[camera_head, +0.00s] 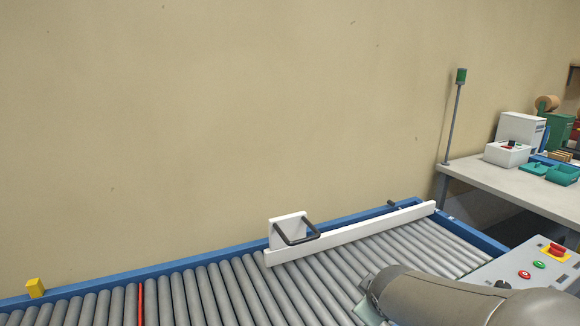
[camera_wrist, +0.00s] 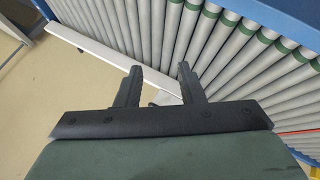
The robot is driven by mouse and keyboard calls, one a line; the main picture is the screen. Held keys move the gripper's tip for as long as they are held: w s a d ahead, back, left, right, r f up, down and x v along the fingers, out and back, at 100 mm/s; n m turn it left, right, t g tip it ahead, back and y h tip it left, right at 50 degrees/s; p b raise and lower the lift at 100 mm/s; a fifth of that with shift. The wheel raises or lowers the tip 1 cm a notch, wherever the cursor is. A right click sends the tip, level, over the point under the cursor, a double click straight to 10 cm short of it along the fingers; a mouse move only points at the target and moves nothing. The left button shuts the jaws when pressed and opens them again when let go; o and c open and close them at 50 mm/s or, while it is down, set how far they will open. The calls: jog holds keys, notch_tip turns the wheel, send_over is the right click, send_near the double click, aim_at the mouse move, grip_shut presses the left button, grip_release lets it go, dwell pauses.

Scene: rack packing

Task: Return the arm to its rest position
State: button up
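My arm (camera_head: 430,298) enters the head view at the lower right, over the conveyor's near right part. My gripper (camera_wrist: 160,72) shows in the wrist view with its two dark fingers apart. I see nothing held between them. The roller conveyor (camera_wrist: 220,45) lies beyond the fingertips. A white bar (camera_wrist: 85,42) runs behind the left finger. The fingertips cannot be made out in the head view.
The roller conveyor has a blue frame (camera_head: 150,272). The white bar (camera_head: 350,236) lies across it, with a white plate and black handle (camera_head: 297,233) at its left end. A control panel (camera_head: 525,265) and workbench (camera_head: 520,185) stand right. The left rollers are clear.

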jog(key=s+a+r+m+g+y+p, duration=0.1)
jog(key=s+a+m+g+p, duration=0.1)
jog(key=s, duration=0.7)
jog(key=s+a+r+m+g+p, duration=0.1)
jog(key=s+a+m+g+p, duration=0.1)
jog(key=s+m+g, duration=0.3)
jog(key=s+p, duration=0.1)
jog(key=s, duration=0.3)
jog(key=shift+s+a+r+m+g+y, duration=0.3)
jog(key=shift+s+r+y, duration=0.05)
jog(key=shift+y, duration=0.05)
